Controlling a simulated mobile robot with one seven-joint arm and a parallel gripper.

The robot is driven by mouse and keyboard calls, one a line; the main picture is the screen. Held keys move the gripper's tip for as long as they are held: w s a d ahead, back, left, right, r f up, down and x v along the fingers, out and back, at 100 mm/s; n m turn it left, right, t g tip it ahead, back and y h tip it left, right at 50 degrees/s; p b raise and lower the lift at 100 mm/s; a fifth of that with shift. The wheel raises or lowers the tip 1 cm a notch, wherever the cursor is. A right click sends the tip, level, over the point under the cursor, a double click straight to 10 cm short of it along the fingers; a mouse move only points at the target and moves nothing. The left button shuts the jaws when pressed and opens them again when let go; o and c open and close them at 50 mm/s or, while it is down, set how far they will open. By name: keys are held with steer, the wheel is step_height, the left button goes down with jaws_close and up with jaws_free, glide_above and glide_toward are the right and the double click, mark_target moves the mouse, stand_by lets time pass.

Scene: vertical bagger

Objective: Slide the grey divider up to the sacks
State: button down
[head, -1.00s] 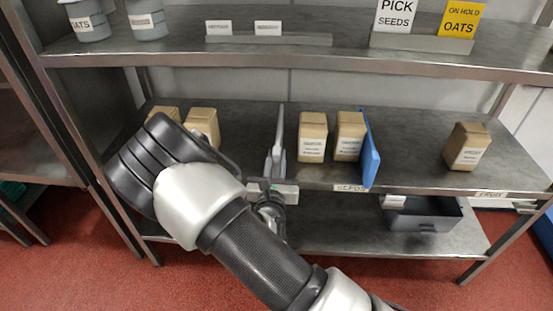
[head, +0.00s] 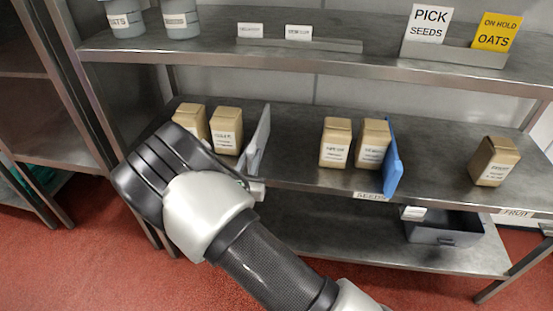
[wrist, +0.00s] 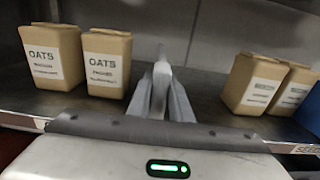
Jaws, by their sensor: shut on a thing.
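The grey divider (head: 260,138) stands upright on the middle shelf, just right of the two brown OATS sacks (head: 227,132). In the wrist view the divider (wrist: 161,75) rises in the middle, with the OATS sacks (wrist: 106,64) close on its left. I cannot tell whether the divider touches the nearer sack. My gripper (wrist: 160,98) is shut on the divider at its front end. In the head view my own arm hides most of the gripper.
Two brown sacks (head: 372,144) stand to the right beside a blue divider (head: 392,158), past a clear stretch of shelf. Another sack (head: 494,161) stands at far right. The upper shelf (head: 350,66) lies above; a grey bin (head: 444,228) sits below.

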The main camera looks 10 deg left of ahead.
steer(key=a, duration=0.6)
steer(key=shift+a+b, duration=0.3)
steer(key=shift+b, duration=0.1)
steer(key=shift+w, duration=0.1)
steer(key=c, duration=1.6)
jaws_free()
steer(key=s, duration=0.5)
steer(key=s+p, duration=0.1)
steer(key=s, duration=0.5)
steer(key=s+p, duration=0.1)
steer(key=s, duration=0.5)
steer(key=shift+s+a, duration=0.2)
steer(key=shift+a, duration=0.05)
